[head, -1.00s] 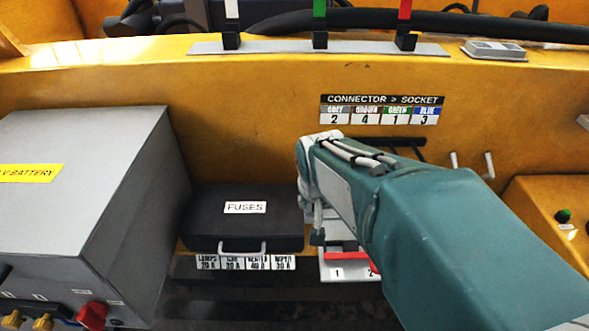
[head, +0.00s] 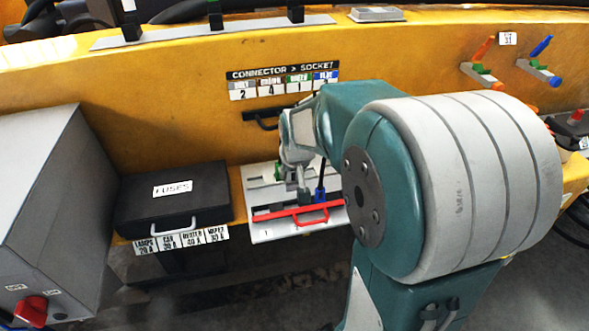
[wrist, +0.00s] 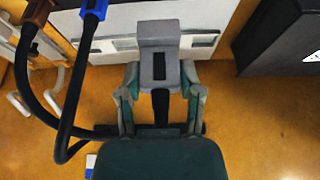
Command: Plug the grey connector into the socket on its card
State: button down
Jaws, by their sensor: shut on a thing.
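My gripper (wrist: 160,72) is shut on the grey connector (wrist: 159,35), a blocky grey piece with a dark slot, with its black cable running back between the fingers. In the head view my gripper (head: 296,182) is over the white socket panel (head: 258,236), which also shows in the wrist view (wrist: 205,14). The connector appears apart from the panel, but its gap is unclear. The card (head: 283,80) reads grey 2, brown 4, green 1, blue 3. The number 1 shows on the panel; the other numbers and socket 2 cannot be made out.
A red bar with a handle (head: 313,213) runs along the panel's front. Blue (wrist: 92,20) and brown (wrist: 33,18) connectors with black cables are at the wrist view's upper left. The black fuse case (head: 173,200) and grey battery box (head: 50,205) stand left.

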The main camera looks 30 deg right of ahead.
aim_at(291, 184)
jog(key=shift+w+a, duration=0.15)
jog(key=shift+a, duration=0.35)
jog(key=shift+d+f, duration=0.25)
jog(key=shift+f, duration=0.45)
jog(key=shift+d+f, duration=0.2)
jog(key=shift+f, duration=0.45)
jog(key=shift+a+f, duration=0.15)
jog(key=shift+f, duration=0.55)
jog(key=shift+a+f, duration=0.15)
jog(key=shift+f, duration=0.55)
jog(key=shift+d+f, duration=0.1)
jog(key=shift+f, duration=0.05)
jog(key=shift+f, duration=1.35)
jog(key=shift+c, duration=0.8)
grip_release()
jog(key=shift+r, duration=0.1)
